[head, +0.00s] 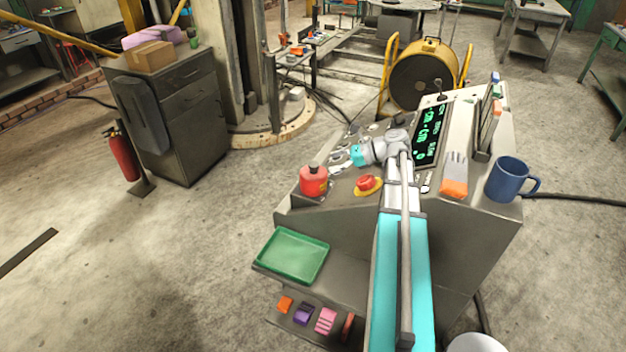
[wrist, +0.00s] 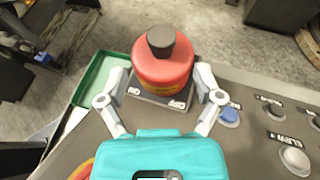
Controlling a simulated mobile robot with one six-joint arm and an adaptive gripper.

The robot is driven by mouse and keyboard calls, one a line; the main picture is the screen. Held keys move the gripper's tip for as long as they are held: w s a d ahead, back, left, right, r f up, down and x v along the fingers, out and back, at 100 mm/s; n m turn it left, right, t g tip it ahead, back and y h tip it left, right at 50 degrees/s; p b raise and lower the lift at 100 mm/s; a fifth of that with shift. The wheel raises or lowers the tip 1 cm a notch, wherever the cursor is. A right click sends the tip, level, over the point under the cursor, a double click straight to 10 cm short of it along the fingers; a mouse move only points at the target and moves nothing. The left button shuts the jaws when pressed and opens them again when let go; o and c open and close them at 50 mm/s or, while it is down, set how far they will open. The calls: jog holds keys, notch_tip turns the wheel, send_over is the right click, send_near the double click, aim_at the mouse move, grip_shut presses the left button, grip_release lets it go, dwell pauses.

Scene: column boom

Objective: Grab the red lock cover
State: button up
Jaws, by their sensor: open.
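The red lock cover (head: 313,181) is a rounded red body with a dark knob on top and a yellow label. It stands upright on a grey plate at the left corner of the console's sloping panel. In the wrist view the red cover (wrist: 162,68) is straight ahead, between and slightly beyond the fingers. My gripper (wrist: 160,92) is open, with one finger on each side of the cover's lower part. I cannot tell if either finger touches it. In the head view my gripper (head: 340,165) is just right of the cover, partly hard to make out.
A red button on a yellow base (head: 367,184) sits close right of the cover. A green tray (head: 292,257) is below the panel's left edge. Panel knobs and buttons (wrist: 229,116) lie beside my right finger.

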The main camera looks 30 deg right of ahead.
aim_at(313, 167)
jog(key=shift+x, duration=0.9)
jog(key=shift+b+x, duration=1.15)
jog(key=shift+x, duration=1.4)
jog(key=shift+c, duration=0.2)
grip_shut()
